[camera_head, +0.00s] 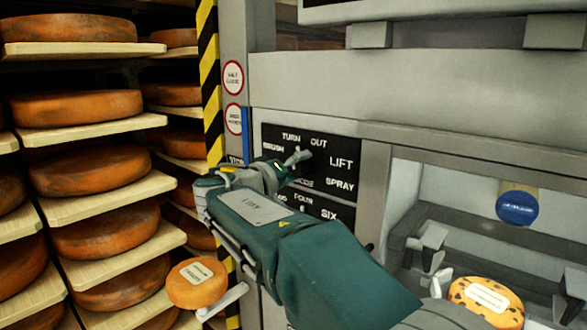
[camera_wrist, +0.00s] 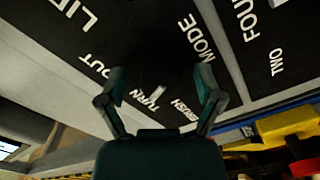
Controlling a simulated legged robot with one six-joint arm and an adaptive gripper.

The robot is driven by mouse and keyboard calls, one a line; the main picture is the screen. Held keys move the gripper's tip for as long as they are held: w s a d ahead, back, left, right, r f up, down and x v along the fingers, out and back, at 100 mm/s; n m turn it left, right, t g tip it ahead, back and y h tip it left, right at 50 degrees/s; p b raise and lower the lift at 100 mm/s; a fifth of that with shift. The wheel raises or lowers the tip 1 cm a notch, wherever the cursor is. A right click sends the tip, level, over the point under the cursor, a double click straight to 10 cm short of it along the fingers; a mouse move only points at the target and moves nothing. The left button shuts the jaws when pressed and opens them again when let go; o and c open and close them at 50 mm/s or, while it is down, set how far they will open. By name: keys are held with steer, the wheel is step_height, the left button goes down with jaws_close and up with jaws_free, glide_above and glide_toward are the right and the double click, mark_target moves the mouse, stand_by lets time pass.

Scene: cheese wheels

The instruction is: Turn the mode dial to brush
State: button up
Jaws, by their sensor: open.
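The black mode panel (camera_head: 333,158) carries the words brush, turn, out, lift and spray around its upper part. In the wrist view the panel (camera_wrist: 130,25) appears rotated, with the turn and brush words just ahead of my gripper. The mode dial is too dark to outline; a small pale bar (camera_wrist: 157,93), perhaps its pointer, shows beside the word turn. My gripper (camera_head: 293,160) is in front of the panel's left part and hides part of it. In the wrist view my gripper (camera_wrist: 160,82) is open, its fingers apart on either side of the pale bar. Contact cannot be told.
A second panel (camera_wrist: 262,50) with number words adjoins the mode panel. Shelves of orange cheese wheels (camera_head: 90,170) stand at left, beside a striped yellow and black post (camera_head: 208,75). At right, a machine bay holds a blue-ended cylinder (camera_head: 517,207).

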steer(key=shift+d, duration=0.2)
steer(key=shift+a+f, duration=0.1)
steer(key=shift+a, duration=0.1)
steer(key=c, duration=0.8)
steer(key=shift+a, duration=0.35)
steer(key=c, duration=0.3)
steer(key=shift+d, duration=0.1)
steer(key=shift+c, duration=0.2)
steer(key=shift+n, duration=0.3)
